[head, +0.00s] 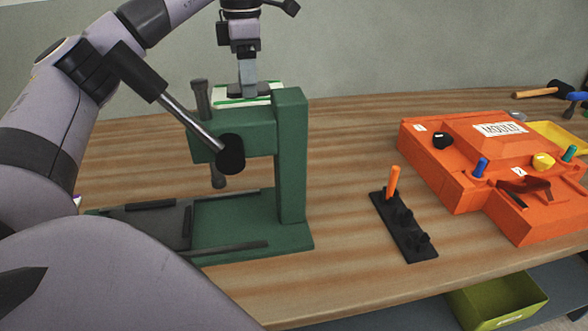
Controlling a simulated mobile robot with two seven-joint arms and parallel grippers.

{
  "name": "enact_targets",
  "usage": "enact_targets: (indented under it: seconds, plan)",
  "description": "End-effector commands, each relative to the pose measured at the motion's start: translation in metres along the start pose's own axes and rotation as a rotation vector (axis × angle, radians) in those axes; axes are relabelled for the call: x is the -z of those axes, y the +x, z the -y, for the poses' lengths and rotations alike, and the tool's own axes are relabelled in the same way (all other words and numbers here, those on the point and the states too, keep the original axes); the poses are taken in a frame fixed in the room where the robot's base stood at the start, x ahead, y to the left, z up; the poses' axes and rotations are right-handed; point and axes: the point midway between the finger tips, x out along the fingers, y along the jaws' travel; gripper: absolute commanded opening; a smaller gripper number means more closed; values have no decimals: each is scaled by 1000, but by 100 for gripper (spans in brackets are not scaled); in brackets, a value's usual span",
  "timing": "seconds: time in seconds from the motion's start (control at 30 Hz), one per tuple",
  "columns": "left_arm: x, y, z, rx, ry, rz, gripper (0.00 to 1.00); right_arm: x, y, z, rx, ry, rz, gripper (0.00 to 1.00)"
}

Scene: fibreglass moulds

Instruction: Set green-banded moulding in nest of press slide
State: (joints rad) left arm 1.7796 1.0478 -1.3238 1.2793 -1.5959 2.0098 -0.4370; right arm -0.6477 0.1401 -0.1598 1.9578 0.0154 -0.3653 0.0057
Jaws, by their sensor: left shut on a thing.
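My left gripper (248,92) points down at the top of the head view. It is shut on the green-banded moulding (268,92), a white piece with a green stripe, seen partly behind the top of the press. The green press (291,150) stands on the bench at left, its lever (190,123) slanting up to the left. Its dark slide (150,228) lies low at the left of the press base; my arm hides part of it, and I cannot make out the nest. My right gripper is not in view.
An orange mould (465,165) with coloured knobs stands at right. A black rack (404,228) with an orange peg sits between it and the press. A hammer (540,92) and yellow tray (560,135) lie far right. A green bin (497,302) is below the bench edge.

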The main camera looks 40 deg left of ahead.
Motion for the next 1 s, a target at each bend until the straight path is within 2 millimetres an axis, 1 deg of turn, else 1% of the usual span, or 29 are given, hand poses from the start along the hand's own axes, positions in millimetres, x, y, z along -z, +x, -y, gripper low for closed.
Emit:
enact_targets:
  seconds: [0.17, 0.33, 0.47, 0.57, 0.6, 0.7, 0.93, 1.0]
  plan:
    - [0, 29, 0, 3, 1, -1, 21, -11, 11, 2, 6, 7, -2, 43]
    - [0, 71, 1, 2, 0, -1, 21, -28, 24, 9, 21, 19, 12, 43]
    - [0, 102, 1, 2, 0, -2, 21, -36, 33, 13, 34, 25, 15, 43]
    - [1, 126, 1, 2, 0, -3, 21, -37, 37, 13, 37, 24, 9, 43]
    - [1, 131, 0, 1, 0, -3, 21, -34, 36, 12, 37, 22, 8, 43]
    - [1, 147, 0, 0, -1, -2, 21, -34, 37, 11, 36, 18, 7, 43]
    - [0, 163, 1, -1, 0, 0, 21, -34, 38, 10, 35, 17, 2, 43]
    - [0, 171, 1, 0, 0, -1, 21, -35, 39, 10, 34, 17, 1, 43]
